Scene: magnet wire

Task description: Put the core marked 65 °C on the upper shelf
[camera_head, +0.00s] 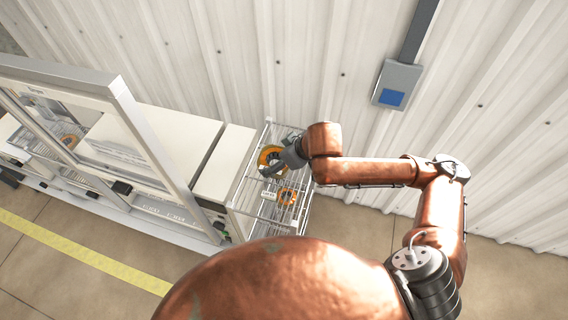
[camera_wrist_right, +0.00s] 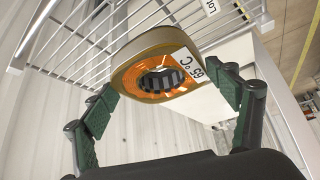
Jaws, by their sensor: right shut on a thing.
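The core marked 65 °C (camera_wrist_right: 150,50) is an orange winding with a tan rim and a dark ribbed centre; its white label faces the right wrist camera. My right gripper (camera_wrist_right: 165,95) is shut on it, with green-padded fingers on either side. In the head view this core (camera_head: 268,153) is at the upper part of the wire rack (camera_head: 250,205), partly hidden by my right gripper (camera_head: 277,165). I cannot tell whether it touches the rack's wires. A smaller orange core (camera_head: 287,196) sits on the rack nearer the front. My left gripper is not in view.
A white label (camera_head: 268,195) is beside the smaller core. A white cabinet (camera_head: 222,165) and a framed machine (camera_head: 130,110) stand left of the rack. The corrugated wall (camera_head: 250,60) is close behind, with a grey box (camera_head: 397,84) on it.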

